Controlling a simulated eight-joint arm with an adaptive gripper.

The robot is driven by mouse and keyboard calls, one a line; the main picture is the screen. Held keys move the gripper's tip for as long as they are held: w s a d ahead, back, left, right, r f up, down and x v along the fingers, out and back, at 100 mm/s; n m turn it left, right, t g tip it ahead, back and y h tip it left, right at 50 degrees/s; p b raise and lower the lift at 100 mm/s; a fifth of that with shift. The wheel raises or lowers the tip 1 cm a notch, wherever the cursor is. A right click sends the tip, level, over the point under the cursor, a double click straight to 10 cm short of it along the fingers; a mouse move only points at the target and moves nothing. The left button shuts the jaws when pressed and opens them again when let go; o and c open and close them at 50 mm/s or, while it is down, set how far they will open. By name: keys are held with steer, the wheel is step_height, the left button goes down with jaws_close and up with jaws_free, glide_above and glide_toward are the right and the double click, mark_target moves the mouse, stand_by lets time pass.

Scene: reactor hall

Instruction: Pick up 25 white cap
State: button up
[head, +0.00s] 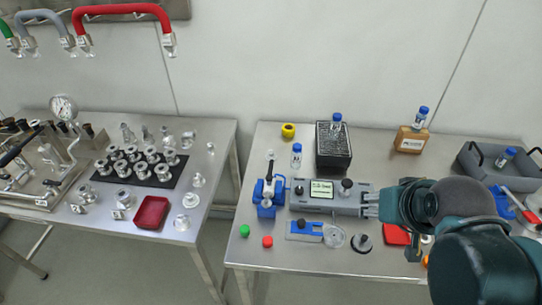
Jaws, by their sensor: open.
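I cannot pick out a white cap marked 25 with certainty; any numbers are too small to read. A small pale round piece (427,239) shows partly beside my arm on the right table, and I cannot tell if it is a cap. Several pale metallic fittings (150,160) stand on the left table, some on a dark mat. My gripper (368,204) is open and points left over the right table, at the right end of a grey device with a display (320,194). It appears empty. My arm hides part of the table's front right.
A red tray (152,212) lies on the left table. A gap separates the tables.

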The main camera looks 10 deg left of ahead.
steer(key=w+a+r+n+g+p, duration=0.1)
steer(key=w+a+r+n, duration=0.2)
steer(key=w, duration=0.2)
steer(key=w+a+r+n+g+p, duration=0.1)
steer(key=w+a+r+n+p, duration=0.1)
steer(key=w, duration=0.4)
steer(key=n+g+p, duration=0.5)
steer(key=n+p, duration=0.2)
steer(key=n, duration=0.7)
glide_above(271, 151)
steer(key=f, duration=1.4)
steer(key=shift+s+d+f, duration=0.1)
steer(key=shift+d+f, duration=0.05)
steer(key=shift+d, duration=0.1)
steer(key=shift+a+f+n, duration=0.3)
steer(key=shift+f, duration=0.1)
steer(key=shift+f, duration=1.3)
